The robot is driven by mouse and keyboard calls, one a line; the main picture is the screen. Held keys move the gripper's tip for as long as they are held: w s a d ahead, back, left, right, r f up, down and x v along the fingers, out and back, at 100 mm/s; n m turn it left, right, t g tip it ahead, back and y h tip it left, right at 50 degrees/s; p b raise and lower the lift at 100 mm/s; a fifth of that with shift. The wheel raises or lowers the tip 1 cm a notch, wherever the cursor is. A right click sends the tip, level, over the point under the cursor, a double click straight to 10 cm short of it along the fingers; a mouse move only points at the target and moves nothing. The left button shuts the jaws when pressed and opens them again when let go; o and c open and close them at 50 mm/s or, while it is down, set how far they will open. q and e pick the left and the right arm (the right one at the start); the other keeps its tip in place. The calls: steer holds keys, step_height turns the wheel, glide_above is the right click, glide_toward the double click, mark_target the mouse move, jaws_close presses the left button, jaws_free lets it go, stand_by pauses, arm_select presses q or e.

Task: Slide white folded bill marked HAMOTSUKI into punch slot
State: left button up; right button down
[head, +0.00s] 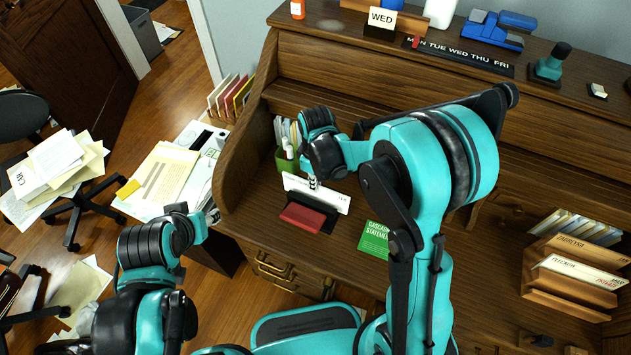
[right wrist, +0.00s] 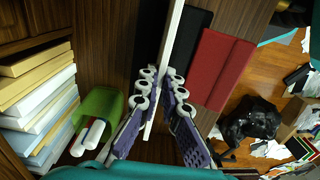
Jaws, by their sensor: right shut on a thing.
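The white folded bill (head: 332,196) is upright just behind the punch in the head view; its printed word is too small to read. My right gripper (head: 314,183) is shut on the bill from above. In the right wrist view the bill (right wrist: 172,50) shows edge-on between the fingers (right wrist: 160,88). The punch has a red top (head: 303,217) and a black base (right wrist: 190,38), and lies close beside the bill. I cannot tell whether the bill's lower edge is in the slot. My left gripper (head: 212,215) is at the desk's left side, its fingers too small to read.
A green cup (head: 288,160) with white rolls stands behind the bill. A green booklet (head: 374,239) lies right of the punch. A wooden letter rack (head: 575,275) stands at the far right. Papers (head: 160,177) cover the white cabinet at left. The desk between booklet and rack is partly hidden by my right arm.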

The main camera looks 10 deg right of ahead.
steer(key=c, duration=1.6)
jaws_free()
step_height(320, 180, up, 8)
steer(key=p, duration=0.6)
steer(key=shift+s+f, duration=0.1)
